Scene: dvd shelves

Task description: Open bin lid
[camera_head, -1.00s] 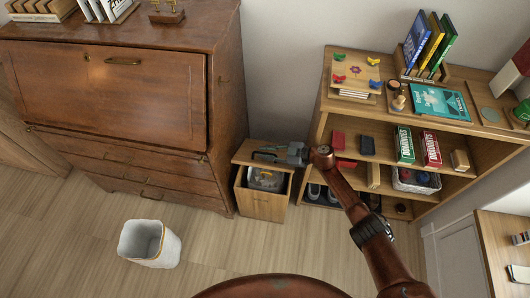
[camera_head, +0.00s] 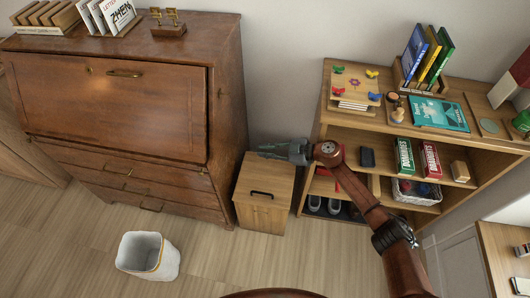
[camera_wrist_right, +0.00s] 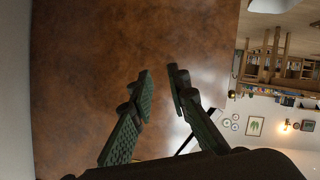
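The wooden bin (camera_head: 263,215) stands on the floor between the brown cabinet and the shelf unit. Its lid (camera_head: 270,175) lies down over the top, with a black bar handle (camera_head: 262,194) near the front edge. The inside of the bin is hidden. My right gripper (camera_head: 264,152) is above the back edge of the lid, apart from the handle. In the right wrist view its two fingers (camera_wrist_right: 159,76) are apart with nothing between them. My left gripper is not in view.
The brown cabinet (camera_head: 110,115) stands close on the left, and the shelf unit (camera_head: 345,125) with books and boxes is on the right. An open white wastebasket (camera_head: 135,255) stands on the floor in front. The floor (camera_head: 210,265) before the bin is clear.

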